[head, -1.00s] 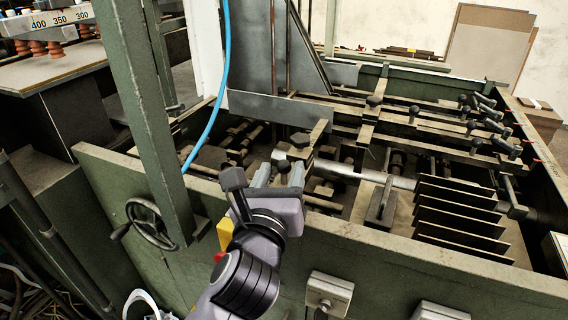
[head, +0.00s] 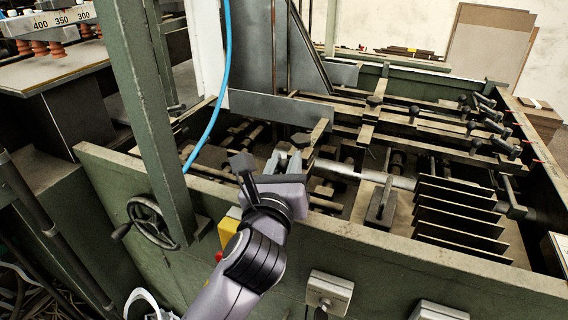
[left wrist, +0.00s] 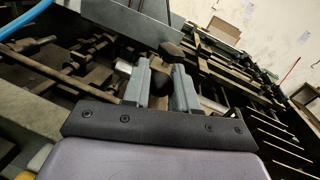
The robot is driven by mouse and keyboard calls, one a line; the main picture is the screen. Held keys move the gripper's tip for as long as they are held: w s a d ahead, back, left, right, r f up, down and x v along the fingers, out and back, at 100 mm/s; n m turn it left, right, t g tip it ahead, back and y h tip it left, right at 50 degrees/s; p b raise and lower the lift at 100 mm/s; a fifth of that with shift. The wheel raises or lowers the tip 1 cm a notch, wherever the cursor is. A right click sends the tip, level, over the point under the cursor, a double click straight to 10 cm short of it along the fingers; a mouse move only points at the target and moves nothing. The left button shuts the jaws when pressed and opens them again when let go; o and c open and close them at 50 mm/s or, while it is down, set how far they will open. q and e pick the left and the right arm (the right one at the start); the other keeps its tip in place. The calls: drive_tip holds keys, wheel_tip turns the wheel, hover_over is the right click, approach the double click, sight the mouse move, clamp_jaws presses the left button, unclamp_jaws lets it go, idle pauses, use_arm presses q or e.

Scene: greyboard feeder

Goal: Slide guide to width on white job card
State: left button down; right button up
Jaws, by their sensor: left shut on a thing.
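My left gripper (head: 283,163) reaches over the front wall of the green feeder. Its two grey fingers are shut on a dark piece (left wrist: 159,84) between them, which looks like part of a guide's knob or clamp. In the left wrist view the fingers (left wrist: 160,88) stand on either side of this piece, and a round black knob (left wrist: 171,50) shows just beyond. In the head view a black knob (head: 300,140) sits just past the fingertips, beside a narrow guide bar (head: 319,131). The lower part of the held piece is hidden. I cannot make out a white job card for certain. My right gripper is not in view.
A green upright post (head: 150,110) and a blue hose (head: 216,120) stand left of my arm. A handwheel (head: 150,222) is on the front wall. Several dark plates (head: 455,215) and a round steel shaft (head: 350,171) lie to the right. The front wall (head: 400,250) runs below my wrist.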

use_arm(q)
drive_tip(key=shift+w+d+r+p, duration=0.1)
drive_tip(key=shift+w+d+p, duration=0.15)
drive_tip(key=shift+w, duration=0.2)
drive_tip(key=shift+w+d+p, duration=0.1)
drive_tip(key=shift+w+p, duration=0.15)
drive_tip(key=shift+w, duration=0.2)
drive_tip(key=c, duration=1.1)
unclamp_jaws()
drive_tip(key=shift+o, duration=0.7)
drive_tip(key=shift+w+d, duration=0.1)
drive_tip(key=shift+w, duration=0.05)
drive_tip(key=shift+s+a, duration=0.25)
drive_tip(key=shift+s, duration=0.95)
drive_tip(key=shift+s+a, duration=0.25)
drive_tip(key=shift+s, duration=0.95)
drive_tip(key=shift+s+a, duration=0.25)
drive_tip(key=shift+s, duration=0.95)
